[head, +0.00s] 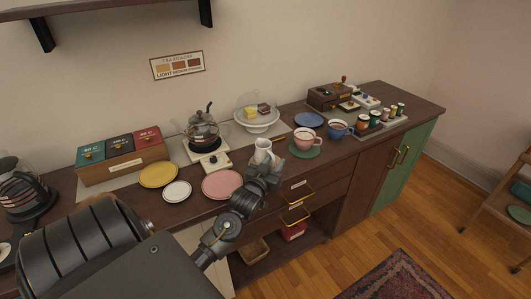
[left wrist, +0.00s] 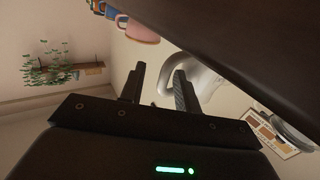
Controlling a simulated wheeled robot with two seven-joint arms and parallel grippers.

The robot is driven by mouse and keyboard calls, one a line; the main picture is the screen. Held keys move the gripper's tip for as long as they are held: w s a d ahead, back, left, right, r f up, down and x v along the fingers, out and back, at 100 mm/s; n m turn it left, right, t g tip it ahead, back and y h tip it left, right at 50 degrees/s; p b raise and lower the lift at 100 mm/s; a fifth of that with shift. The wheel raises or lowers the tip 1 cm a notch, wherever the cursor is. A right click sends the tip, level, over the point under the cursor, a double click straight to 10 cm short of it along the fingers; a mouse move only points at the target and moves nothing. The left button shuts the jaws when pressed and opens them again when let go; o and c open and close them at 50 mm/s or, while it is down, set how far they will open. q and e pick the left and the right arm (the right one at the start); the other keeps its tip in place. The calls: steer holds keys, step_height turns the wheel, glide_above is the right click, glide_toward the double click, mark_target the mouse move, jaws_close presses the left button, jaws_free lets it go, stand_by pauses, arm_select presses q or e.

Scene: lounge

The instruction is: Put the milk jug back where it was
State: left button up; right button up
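The milk jug (head: 263,151) is a small white pitcher. In the head view it looks upright near the counter's front edge, between the pink plate and the green saucer. My left gripper (head: 264,172) is right at its front side and hides its lower part. In the left wrist view the two fingers (left wrist: 158,85) stand apart, and the pale jug (left wrist: 205,77) shows behind and beside the right finger. Part of the jug reaches toward the gap; I cannot tell whether the fingers touch it. My right gripper is not in view.
A pink plate (head: 222,185) lies left of the jug. A pink cup (head: 305,138) on a green saucer (head: 304,151) and a blue cup (head: 337,129) stand to the right. Drawer handles stick out below.

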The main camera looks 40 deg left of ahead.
arm_select(q)
steer(key=b+v, duration=0.1)
steer(key=v, duration=0.9)
steer(key=shift+s, duration=0.15)
